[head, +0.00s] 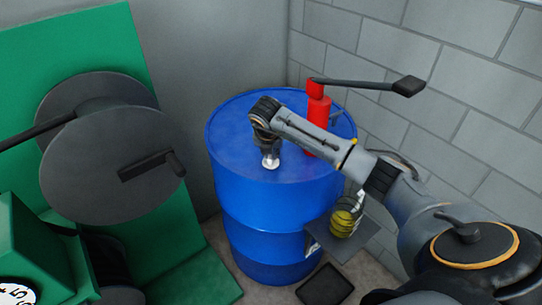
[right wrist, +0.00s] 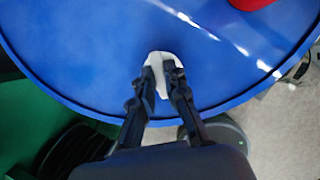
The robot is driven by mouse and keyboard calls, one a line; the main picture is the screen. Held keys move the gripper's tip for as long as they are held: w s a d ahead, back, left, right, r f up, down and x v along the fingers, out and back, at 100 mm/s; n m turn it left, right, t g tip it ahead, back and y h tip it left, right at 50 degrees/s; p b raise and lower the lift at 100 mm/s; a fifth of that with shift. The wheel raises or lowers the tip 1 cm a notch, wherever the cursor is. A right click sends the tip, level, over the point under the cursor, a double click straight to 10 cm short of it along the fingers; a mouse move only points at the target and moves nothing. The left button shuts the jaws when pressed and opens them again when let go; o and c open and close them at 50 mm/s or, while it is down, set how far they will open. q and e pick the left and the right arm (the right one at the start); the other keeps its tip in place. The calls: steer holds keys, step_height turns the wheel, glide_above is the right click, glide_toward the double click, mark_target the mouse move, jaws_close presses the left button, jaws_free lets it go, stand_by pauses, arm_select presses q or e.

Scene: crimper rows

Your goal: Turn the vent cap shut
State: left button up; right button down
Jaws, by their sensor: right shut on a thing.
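The white vent cap (head: 270,163) sits on the top of the blue drum (head: 238,178), toward the front of the lid in the head view. My right gripper (head: 269,153) points down at it from above and is shut on it. In the right wrist view the cap (right wrist: 155,60) shows as a pale shape between the fingertips of the right gripper (right wrist: 161,82). The fingers hide part of the cap, and I cannot tell how far it is turned. My left gripper is not in view.
A red hand pump (head: 318,112) with a dark lever handle (head: 408,86) stands on the drum behind my right arm. A green machine with a grey reel (head: 105,180) and crank is at left. A grey block wall (head: 480,120) closes the right side.

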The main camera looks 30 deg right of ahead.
steer(key=m+b, duration=0.1)
steer(key=m, duration=0.1)
steer(key=m+g+h+b, duration=0.1)
steer(key=m, duration=0.1)
steer(key=shift+w+a+m, duration=0.1)
steer(key=shift+w+m, duration=0.05)
steer(key=shift+m, duration=0.15)
steer(key=shift+m+g+h+b, duration=0.3)
steer(key=shift+m+g+b, duration=0.75)
steer(key=shift+m, duration=0.95)
steer(key=c, duration=1.4)
jaws_free()
steer(key=shift+o, duration=0.2)
steer(key=v, duration=1.2)
